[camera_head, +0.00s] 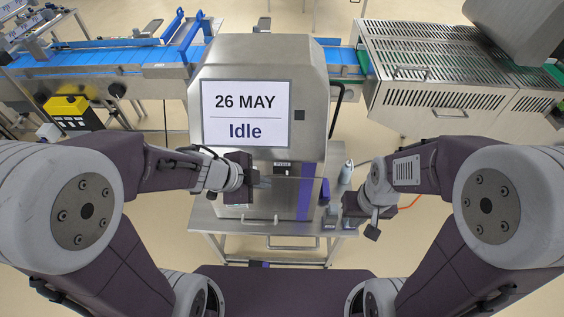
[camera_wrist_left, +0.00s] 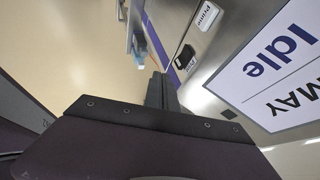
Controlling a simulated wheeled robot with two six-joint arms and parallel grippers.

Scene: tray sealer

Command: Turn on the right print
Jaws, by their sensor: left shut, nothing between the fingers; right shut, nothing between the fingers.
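The printer (camera_head: 258,58) is a steel cabinet in the middle of the head view. Its screen (camera_head: 246,113) reads "26 MAY" and "Idle"; part of the screen (camera_wrist_left: 280,66) shows sideways in the left wrist view. Below the screen is a small dark control with a label (camera_head: 283,168). In the left wrist view a black switch (camera_wrist_left: 185,57) sits near a white label (camera_wrist_left: 208,16) that seems to read "Prime". My left gripper (camera_head: 264,182) is shut and empty in front of the cabinet, near this control; its fingers (camera_wrist_left: 160,90) point towards the panel. My right gripper (camera_head: 372,233) is shut and empty, right of the cabinet.
The printer stands on a steel table (camera_head: 210,226) with small bottles (camera_head: 348,172) at its right side. A blue conveyor (camera_head: 120,60) runs behind on the left. A slotted steel machine cover (camera_head: 425,70) is at the back right. Open floor lies around the table.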

